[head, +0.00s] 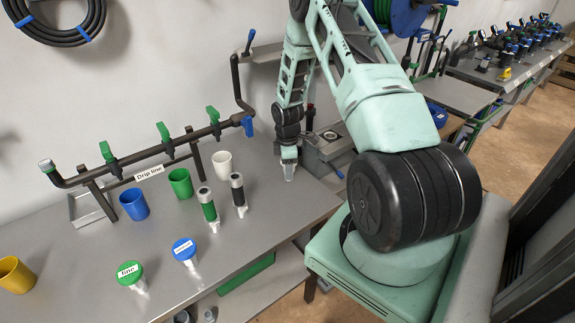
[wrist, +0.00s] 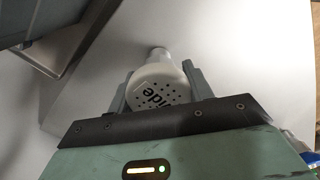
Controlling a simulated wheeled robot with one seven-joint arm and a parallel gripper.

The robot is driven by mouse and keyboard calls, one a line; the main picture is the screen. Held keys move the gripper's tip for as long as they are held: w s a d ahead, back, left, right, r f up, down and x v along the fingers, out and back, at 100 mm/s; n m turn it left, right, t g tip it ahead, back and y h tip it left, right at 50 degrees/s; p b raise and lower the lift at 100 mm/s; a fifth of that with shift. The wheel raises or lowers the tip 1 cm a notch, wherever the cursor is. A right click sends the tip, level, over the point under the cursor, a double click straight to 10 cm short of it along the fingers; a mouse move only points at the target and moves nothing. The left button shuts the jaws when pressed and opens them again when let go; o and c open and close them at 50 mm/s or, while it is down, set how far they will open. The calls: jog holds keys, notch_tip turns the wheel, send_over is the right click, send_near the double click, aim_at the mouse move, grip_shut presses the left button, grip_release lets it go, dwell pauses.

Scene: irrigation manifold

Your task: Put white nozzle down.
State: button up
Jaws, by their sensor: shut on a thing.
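The white nozzle (wrist: 161,84) shows in the wrist view with a round holed face and the partly readable word "wide". My gripper (wrist: 158,76) is shut on it, one finger on each side. In the head view my gripper (head: 289,157) points down over the metal bench, right of the cups, and the pale tip of the nozzle (head: 289,173) shows below it. I cannot tell whether the nozzle touches the bench top.
A green nozzle (head: 130,272) and a blue nozzle (head: 184,250) stand at the bench front. Green (head: 207,205) and black (head: 238,190) cylinders stand left of my gripper.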

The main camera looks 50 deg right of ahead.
jog(key=shift+f, duration=0.2)
jog(key=o, duration=1.1)
